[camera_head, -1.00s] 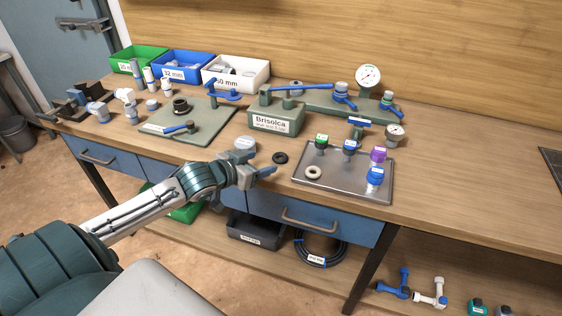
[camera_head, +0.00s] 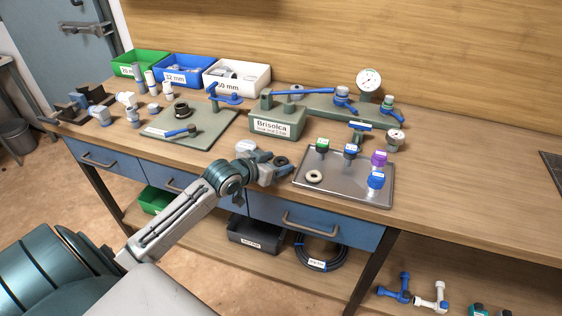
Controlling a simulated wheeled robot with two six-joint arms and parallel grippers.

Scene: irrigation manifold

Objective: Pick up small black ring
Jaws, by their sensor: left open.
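The small black ring (camera_head: 281,160) lies on the wooden workbench, just left of the metal tray. My left gripper (camera_head: 280,169) is over the bench at the ring, its fingers open and close around or beside it. I cannot tell whether they touch it. Part of the ring is hidden by the gripper. My right gripper is not in view.
The metal tray (camera_head: 340,191) holds a pale ring (camera_head: 314,176) and several coloured fittings. A grey-white round piece (camera_head: 246,147) sits left of the gripper. The green Brisolca box (camera_head: 277,125) stands behind. The bench's right side is mostly clear.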

